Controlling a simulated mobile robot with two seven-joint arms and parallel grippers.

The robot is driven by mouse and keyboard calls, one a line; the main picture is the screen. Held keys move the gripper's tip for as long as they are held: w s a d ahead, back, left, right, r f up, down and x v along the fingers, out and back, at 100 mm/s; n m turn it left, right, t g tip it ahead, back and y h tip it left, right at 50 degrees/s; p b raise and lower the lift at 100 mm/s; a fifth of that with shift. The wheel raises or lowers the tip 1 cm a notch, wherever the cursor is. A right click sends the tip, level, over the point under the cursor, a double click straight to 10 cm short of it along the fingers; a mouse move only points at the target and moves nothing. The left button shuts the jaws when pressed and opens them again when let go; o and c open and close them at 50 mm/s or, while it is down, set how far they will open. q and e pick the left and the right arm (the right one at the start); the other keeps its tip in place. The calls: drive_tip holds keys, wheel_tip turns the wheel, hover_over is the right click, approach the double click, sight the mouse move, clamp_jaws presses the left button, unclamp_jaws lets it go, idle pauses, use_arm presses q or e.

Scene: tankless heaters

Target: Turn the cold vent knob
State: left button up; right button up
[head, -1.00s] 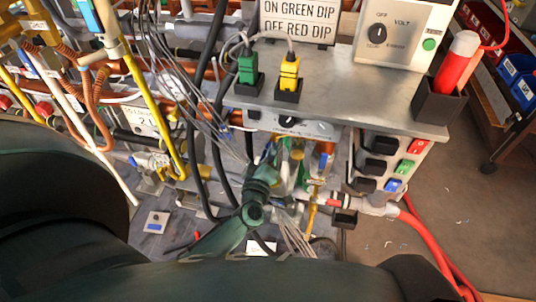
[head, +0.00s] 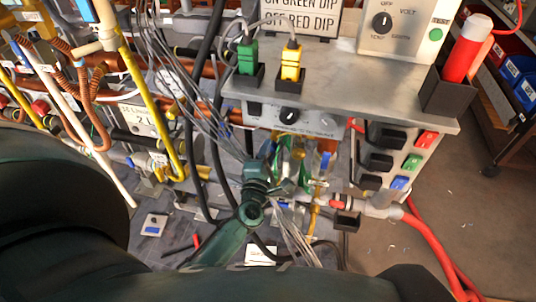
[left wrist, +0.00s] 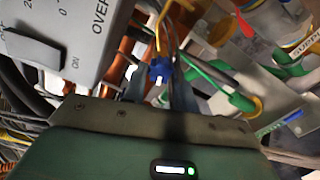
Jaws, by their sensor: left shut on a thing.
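My left gripper (head: 277,163) reaches in under the steel shelf, among pipes and valves; its fingertips are hard to make out in the head view. In the left wrist view, its two grey fingers (left wrist: 161,88) are closed around a small blue knob (left wrist: 160,72), which looks like the cold vent knob. The fingers hide the knob's sides, and its turn angle cannot be told. The knob cannot be picked out clearly in the head view. My right gripper is not in view.
The steel shelf (head: 350,98) overhangs the work spot, with a control panel (head: 300,119) beneath it. Loose grey wires (head: 200,115) hang close to my left gripper. A switch box (head: 395,155) and red hose (head: 428,240) are at right. A grey switch panel (left wrist: 65,45) is near the fingers.

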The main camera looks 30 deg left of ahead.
use_arm(q)
drive_tip(key=shift+n, duration=0.4)
drive_tip(key=o, duration=1)
drive_tip(key=shift+c, duration=0.2)
drive_tip(key=shift+s, duration=0.1)
drive_tip(key=v, duration=0.7)
